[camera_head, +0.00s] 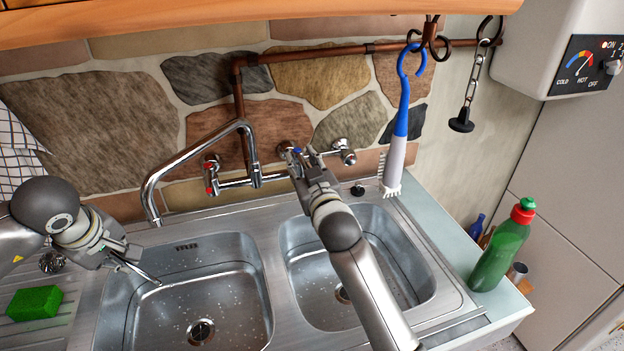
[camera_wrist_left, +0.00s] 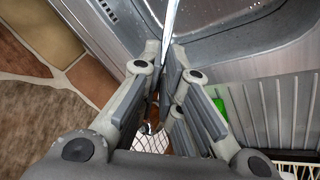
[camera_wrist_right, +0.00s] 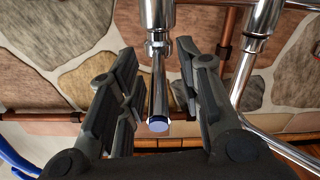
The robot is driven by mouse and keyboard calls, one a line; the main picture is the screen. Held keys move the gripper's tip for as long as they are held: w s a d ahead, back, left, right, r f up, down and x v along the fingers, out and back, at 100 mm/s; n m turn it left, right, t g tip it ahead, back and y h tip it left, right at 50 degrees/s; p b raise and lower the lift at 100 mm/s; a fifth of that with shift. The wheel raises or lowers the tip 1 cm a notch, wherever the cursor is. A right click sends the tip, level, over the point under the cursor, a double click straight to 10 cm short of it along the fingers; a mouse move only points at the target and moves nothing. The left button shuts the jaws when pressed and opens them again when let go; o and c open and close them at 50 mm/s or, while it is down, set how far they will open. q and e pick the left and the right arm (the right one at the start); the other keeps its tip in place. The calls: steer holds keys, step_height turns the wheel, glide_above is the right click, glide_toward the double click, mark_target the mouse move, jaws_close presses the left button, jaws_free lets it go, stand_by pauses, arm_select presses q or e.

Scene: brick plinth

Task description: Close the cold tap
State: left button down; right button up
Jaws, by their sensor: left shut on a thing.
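The cold tap's lever with a blue end cap (camera_head: 297,150) sits at the wall, right of the spout (camera_head: 155,185). In the right wrist view the chrome lever (camera_wrist_right: 158,100) points toward the camera, between the fingers. My right gripper (camera_head: 303,158) is open around this lever, with a visible gap on each side. The red-marked hot tap (camera_head: 210,176) is left of the spout's base. My left gripper (camera_head: 128,256) is shut on a thin shiny metal utensil (camera_wrist_left: 172,22), which juts over the left basin; its kind is unclear.
The left basin (camera_head: 235,310) and right basin (camera_head: 415,285) hold only drops. A blue-and-white brush (camera_head: 397,150) hangs right of my right gripper. A green bottle (camera_head: 503,250) stands at the counter's right edge. A green sponge (camera_head: 35,302) lies on the drainer.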

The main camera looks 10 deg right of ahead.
steer(key=s+d, duration=0.1)
steer(key=s, duration=1)
steer(key=shift+d, duration=0.4)
steer(key=shift+w, duration=0.1)
